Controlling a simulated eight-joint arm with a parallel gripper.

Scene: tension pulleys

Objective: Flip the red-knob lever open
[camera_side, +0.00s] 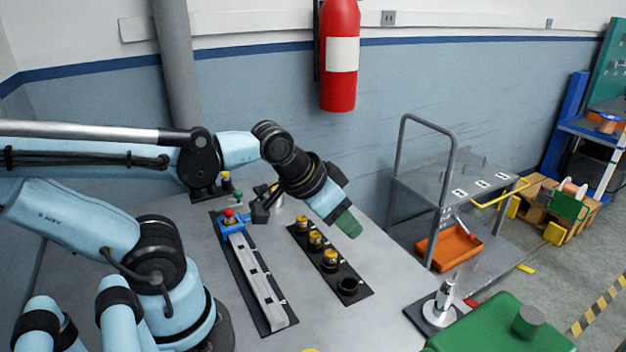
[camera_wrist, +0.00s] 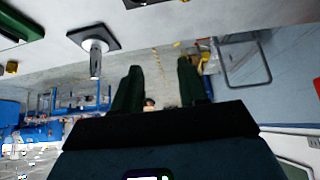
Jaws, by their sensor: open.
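The red knob (camera_side: 229,212) tops a small blue lever piece (camera_side: 233,226) at the far end of a long grey rail on a black base (camera_side: 262,285), left of the table's middle. The lever's exact angle is too small to tell. My gripper (camera_side: 348,224), with green fingertips, hangs in the air to the right of the red knob, well apart from it. In the wrist view my gripper (camera_wrist: 160,78) shows two green fingers spread apart with nothing between them. The red knob is not clearly visible in the wrist view.
A black strip (camera_side: 325,263) with several yellow-topped pulleys stands right of the rail. A metal post (camera_side: 441,304) on a black plate and a green block (camera_side: 500,325) are at the front right. A green knob (camera_side: 238,196) stands behind the red one. The table between strip and post is clear.

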